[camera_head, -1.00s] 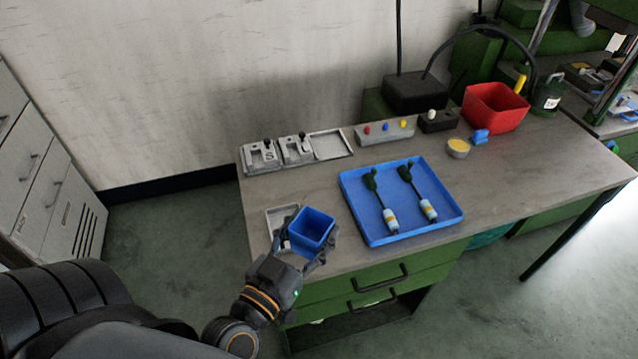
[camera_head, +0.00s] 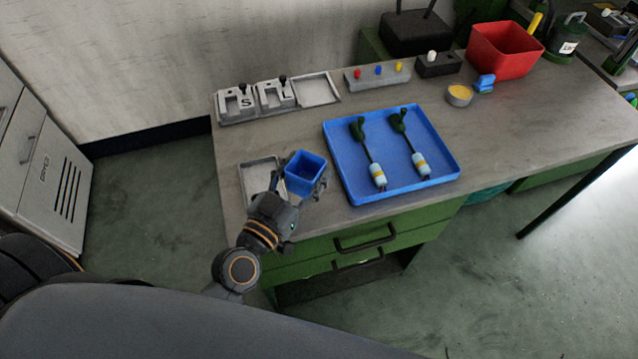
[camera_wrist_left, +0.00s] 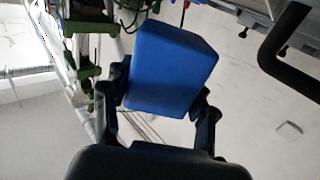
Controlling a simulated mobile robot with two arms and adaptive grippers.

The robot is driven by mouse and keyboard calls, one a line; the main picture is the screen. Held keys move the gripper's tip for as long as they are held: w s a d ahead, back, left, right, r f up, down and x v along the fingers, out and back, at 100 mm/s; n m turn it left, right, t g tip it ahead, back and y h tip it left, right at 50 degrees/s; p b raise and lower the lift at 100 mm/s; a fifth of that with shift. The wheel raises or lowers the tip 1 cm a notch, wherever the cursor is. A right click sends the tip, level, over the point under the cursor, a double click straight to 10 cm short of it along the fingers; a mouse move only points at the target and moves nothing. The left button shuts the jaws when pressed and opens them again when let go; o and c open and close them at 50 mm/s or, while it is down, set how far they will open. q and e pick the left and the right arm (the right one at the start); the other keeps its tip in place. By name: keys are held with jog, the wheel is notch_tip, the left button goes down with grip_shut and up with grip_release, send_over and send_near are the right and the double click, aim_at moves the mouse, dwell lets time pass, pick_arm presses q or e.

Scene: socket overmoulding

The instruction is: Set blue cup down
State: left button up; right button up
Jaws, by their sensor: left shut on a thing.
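The blue cup (camera_head: 304,174) is a small square open-topped container at the front left of the workbench. My left gripper (camera_head: 298,186) is shut on it, with fingers on either side. In the left wrist view the cup (camera_wrist_left: 172,70) sits between the two fingers of my left gripper (camera_wrist_left: 160,110). The cup looks upright in the head view. I cannot tell whether its base touches the bench. My right gripper is not in view.
A grey tray (camera_head: 247,181) lies just left of the cup. A large blue tray (camera_head: 447,170) with two cabled parts is close on its right. Grey S and L fixtures (camera_head: 258,98), a button box (camera_head: 377,77) and a red bin (camera_head: 503,50) stand farther back.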

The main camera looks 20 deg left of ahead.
pick_arm(q)
jog(key=shift+w+d+f, duration=0.2)
jog(key=shift+d+f, duration=0.15)
jog(key=shift+f, duration=0.15)
jog(key=shift+w+d+f, duration=0.2)
jog(key=shift+d+f, duration=0.1)
jog(key=shift+f, duration=0.2)
jog(key=shift+w+d+f, duration=0.1)
jog(key=shift+d+f, duration=0.05)
jog(key=shift+f, duration=0.1)
jog(key=f+b, duration=0.2)
jog(key=f, duration=0.1)
jog(key=shift+w+d+f, duration=0.1)
jog(key=shift+d+f, duration=0.15)
jog(key=shift+d, duration=0.1)
jog(key=shift+a+f, duration=0.1)
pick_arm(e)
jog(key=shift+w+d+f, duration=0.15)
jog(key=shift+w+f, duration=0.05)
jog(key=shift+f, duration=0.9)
pick_arm(q)
jog(key=shift+f, duration=0.15)
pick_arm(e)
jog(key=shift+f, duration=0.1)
pick_arm(q)
jog(key=o, duration=1)
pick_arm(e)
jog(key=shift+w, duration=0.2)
